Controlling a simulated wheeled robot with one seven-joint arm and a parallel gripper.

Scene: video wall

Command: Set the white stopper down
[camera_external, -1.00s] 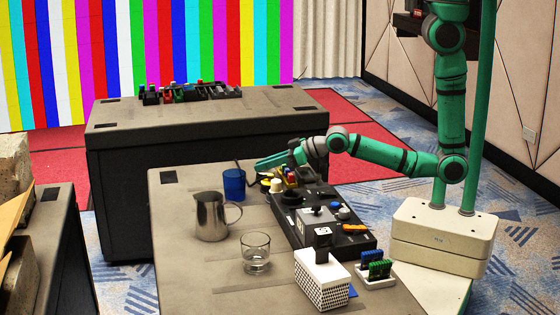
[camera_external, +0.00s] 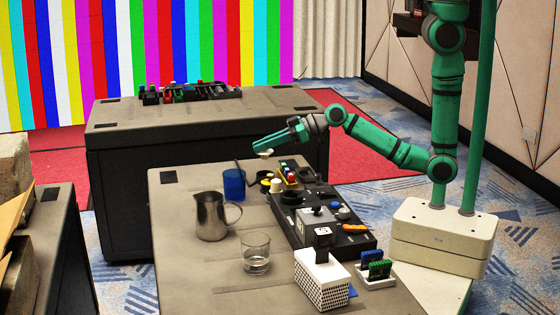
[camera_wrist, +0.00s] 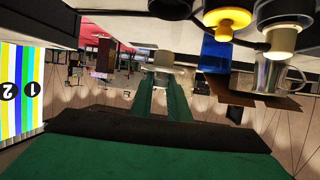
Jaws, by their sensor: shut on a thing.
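The white stopper (camera_external: 265,154) is at the tips of my gripper (camera_external: 259,147), up in the air above the far end of the near table (camera_external: 185,262). My gripper is shut on it. In the wrist view the pale stopper (camera_wrist: 162,57) shows between and beyond the two green fingertips (camera_wrist: 164,78); its far side is hidden. Nothing touches the stopper from below.
Below stand a blue cup (camera_external: 234,184), a metal pitcher (camera_external: 211,217), a glass (camera_external: 255,255) and a dark console (camera_external: 355,241) with knobs. A patterned white box (camera_external: 322,280) stands in front. The table's left part is bare.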

